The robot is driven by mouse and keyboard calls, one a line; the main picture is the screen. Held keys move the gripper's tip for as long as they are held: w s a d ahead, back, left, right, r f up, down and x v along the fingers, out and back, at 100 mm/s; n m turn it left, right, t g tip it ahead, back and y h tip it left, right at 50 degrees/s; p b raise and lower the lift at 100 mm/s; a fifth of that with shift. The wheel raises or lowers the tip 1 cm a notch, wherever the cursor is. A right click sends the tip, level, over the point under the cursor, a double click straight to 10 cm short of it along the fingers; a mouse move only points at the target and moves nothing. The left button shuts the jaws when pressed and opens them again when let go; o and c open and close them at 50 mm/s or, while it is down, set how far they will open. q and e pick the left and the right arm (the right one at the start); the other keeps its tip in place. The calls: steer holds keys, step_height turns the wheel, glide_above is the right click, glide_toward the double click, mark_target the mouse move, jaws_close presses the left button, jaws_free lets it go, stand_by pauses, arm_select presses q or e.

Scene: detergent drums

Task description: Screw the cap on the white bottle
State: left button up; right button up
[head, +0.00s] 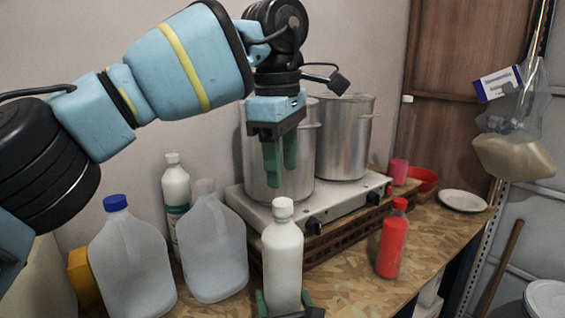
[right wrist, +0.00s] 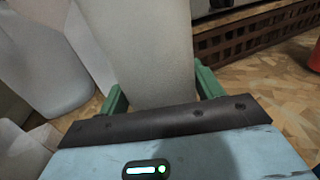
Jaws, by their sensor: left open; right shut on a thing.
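The white bottle (head: 283,262) stands upright at the front of the wooden table in the head view. A white cap (head: 283,207) sits on its mouth; how tightly it is seated I cannot tell. My right gripper (head: 285,302) is shut around the lower part of the bottle, and the bottle's side (right wrist: 140,50) fills the space between its green fingers in the right wrist view. My left gripper (head: 280,170) is open and empty, pointing down above the cap, apart from it.
Two plastic jugs (head: 130,262) (head: 213,250) and a green-labelled bottle (head: 176,195) stand left. A stove (head: 330,200) with two metal pots (head: 343,135) is behind. A red bottle (head: 392,240) stands right, with free tabletop (head: 370,285) around it.

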arm_select(q)
steer(key=n, duration=0.5)
steer(key=shift+r, duration=0.15)
steer(key=n, duration=0.5)
steer(key=shift+r, duration=0.1)
steer(key=n, duration=0.4)
steer(key=shift+r+n+y, duration=0.15)
steer(key=shift+n+y, duration=0.15)
steer(key=shift+n, duration=0.1)
steer(key=n, duration=0.3)
steer(key=shift+r, duration=0.1)
steer(key=n, duration=0.3)
steer(key=shift+r+n, duration=0.15)
steer(key=shift+n, duration=0.15)
steer(key=n, duration=0.4)
steer(key=shift+r+n, duration=0.1)
steer(key=shift+n, duration=0.3)
steer(key=n, duration=0.4)
steer(key=shift+r+n+g, duration=0.2)
steer(key=shift+n+g, duration=0.1)
steer(key=n, duration=0.3)
steer(key=shift+r, duration=0.1)
steer(key=shift+n, duration=0.3)
